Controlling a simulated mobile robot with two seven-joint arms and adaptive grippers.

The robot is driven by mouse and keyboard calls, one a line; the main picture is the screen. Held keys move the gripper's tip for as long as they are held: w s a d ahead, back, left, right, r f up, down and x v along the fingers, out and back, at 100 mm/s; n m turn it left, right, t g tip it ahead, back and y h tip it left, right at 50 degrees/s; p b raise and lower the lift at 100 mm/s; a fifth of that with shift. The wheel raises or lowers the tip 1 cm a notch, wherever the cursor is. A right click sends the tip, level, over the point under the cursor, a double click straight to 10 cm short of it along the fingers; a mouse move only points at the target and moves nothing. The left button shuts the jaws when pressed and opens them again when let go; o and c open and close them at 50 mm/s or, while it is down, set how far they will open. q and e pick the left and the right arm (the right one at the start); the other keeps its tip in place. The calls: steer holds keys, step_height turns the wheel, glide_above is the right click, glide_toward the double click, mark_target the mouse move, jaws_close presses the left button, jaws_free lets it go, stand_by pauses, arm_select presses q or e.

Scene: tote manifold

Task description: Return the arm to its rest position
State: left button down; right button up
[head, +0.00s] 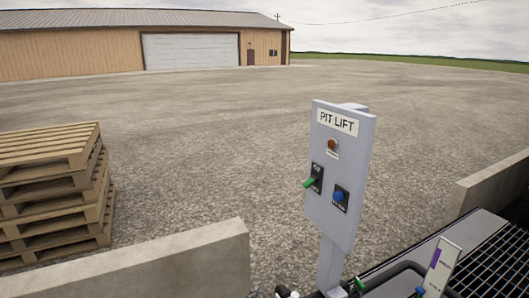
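Neither of my grippers can be made out in the head view, and no arm of mine shows clearly. A grey control panel (325,229) marked PIT LIFT stands upright on a post right of centre. It carries an orange-red lamp (332,144), a switch with a green lever (310,182) and a blue knob (338,196). Nothing touches the panel's face. Small white and dark parts at the bottom edge, left of the post, are cut off; I cannot tell what they are.
Black pipes (398,268) and a white tag (440,262) with a purple mark stand at the lower right, by a metal grating (492,262). Low concrete walls (205,262) flank the panel. Stacked wooden pallets (52,190) stand left. Open gravel reaches a tan building (70,52).

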arm_select(q)
steer(key=s+a+f+g, duration=0.1)
steer(key=s+a+f, duration=0.4)
steer(key=s, duration=0.7)
steer(key=s+a+f+n+g+y, duration=0.1)
steer(key=s+a+f, duration=0.4)
steer(key=s, duration=0.7)
steer(key=s+a+f+g+y, duration=0.1)
steer(key=s+a+f, duration=0.4)
steer(key=s, duration=0.8)
steer(key=a, duration=0.2)
steer(key=shift+a+f+g, duration=0.2)
steer(key=shift+a+g, duration=0.1)
steer(key=shift+g, duration=0.1)
